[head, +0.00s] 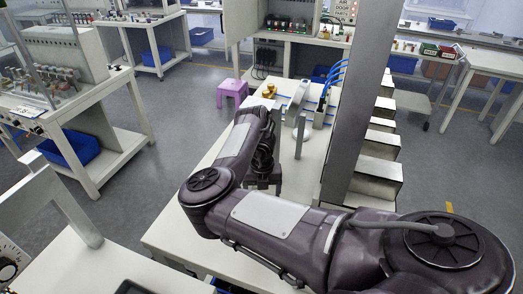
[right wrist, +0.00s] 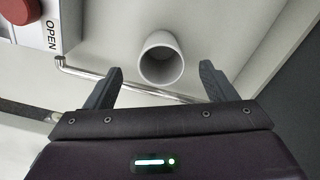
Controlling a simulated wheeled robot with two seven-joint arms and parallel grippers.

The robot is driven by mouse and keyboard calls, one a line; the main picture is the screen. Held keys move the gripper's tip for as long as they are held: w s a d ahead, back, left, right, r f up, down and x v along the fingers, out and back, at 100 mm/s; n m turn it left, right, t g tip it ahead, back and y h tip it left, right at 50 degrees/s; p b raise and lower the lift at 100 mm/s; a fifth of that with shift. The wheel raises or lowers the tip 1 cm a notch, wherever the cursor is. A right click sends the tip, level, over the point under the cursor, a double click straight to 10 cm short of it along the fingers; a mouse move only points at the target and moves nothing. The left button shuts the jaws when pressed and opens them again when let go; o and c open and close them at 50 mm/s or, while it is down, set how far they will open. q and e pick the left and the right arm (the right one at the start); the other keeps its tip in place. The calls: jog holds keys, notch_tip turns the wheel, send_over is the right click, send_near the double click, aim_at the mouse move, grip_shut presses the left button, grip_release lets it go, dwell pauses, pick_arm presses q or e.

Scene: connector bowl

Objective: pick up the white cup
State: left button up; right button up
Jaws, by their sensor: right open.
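The white cup (right wrist: 161,60) is in the upper middle of the right wrist view. Its round mouth faces the camera and shows a grey inside. My right gripper (right wrist: 160,76) is open, with one dark finger on each side of the cup in the picture and a visible gap to it; I cannot tell the depth between them. In the head view my right gripper (head: 264,182) hangs over the white table, partly covered by my own arm. I cannot make out the cup in the head view. My left gripper is not in view.
A metal rod (right wrist: 135,86) runs behind the fingers. A box with a red knob (right wrist: 19,10) and "OPEN" label is at upper left. In the head view a grey column (head: 352,110) rises from the white table (head: 190,235), and a purple stool (head: 232,90) stands beyond it.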

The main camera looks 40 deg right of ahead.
jog(key=f, duration=0.2)
jog(key=shift+s+a+f+b, duration=0.2)
jog(key=shift+s+f+b, duration=0.15)
jog(key=shift+f, duration=0.05)
notch_tip(320, 180, down, 4)
jog(key=shift+b, duration=0.65)
jog(key=shift+w+f, duration=0.1)
jog(key=shift+f, duration=0.3)
jog(key=shift+r, duration=0.1)
jog(key=shift+c, duration=0.6)
jog(key=c, duration=0.9)
